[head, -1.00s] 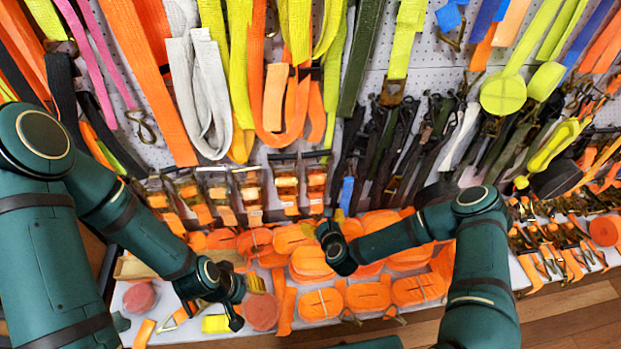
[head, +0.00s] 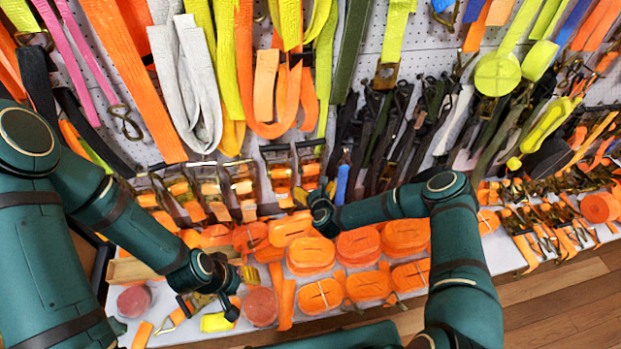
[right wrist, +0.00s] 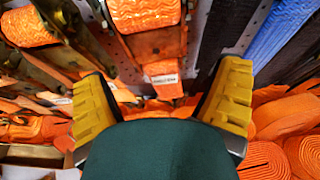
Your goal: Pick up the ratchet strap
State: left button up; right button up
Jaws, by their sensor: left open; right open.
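Several ratchet straps with orange webbing and metal ratchets hang in a row low on the pegboard; one ratchet strap (head: 282,178) is just left of and above my right gripper. In the right wrist view, an orange ratchet strap (right wrist: 146,18) with a small white label hangs ahead, centred between the yellow finger pads. My right gripper (right wrist: 163,108) is open with nothing between its fingers, apart from that strap. In the head view it is mostly hidden behind its wrist. My left gripper (head: 232,302) is open over the left end of the shelf, beside a reddish round roll (head: 260,306).
Orange webbing coils (head: 320,295) fill the shelf below my right gripper. Straps with dark hooks (head: 385,130) and a blue strap (head: 342,183) hang close to its right. Wooden floor (head: 560,300) is clear at the lower right.

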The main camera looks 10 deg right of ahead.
aim_at(312, 183)
jog(key=b+x, duration=0.1)
jog(key=x, duration=0.4)
jog(key=shift+a, duration=0.1)
jog(key=c, duration=1)
jog(key=shift+r, duration=0.1)
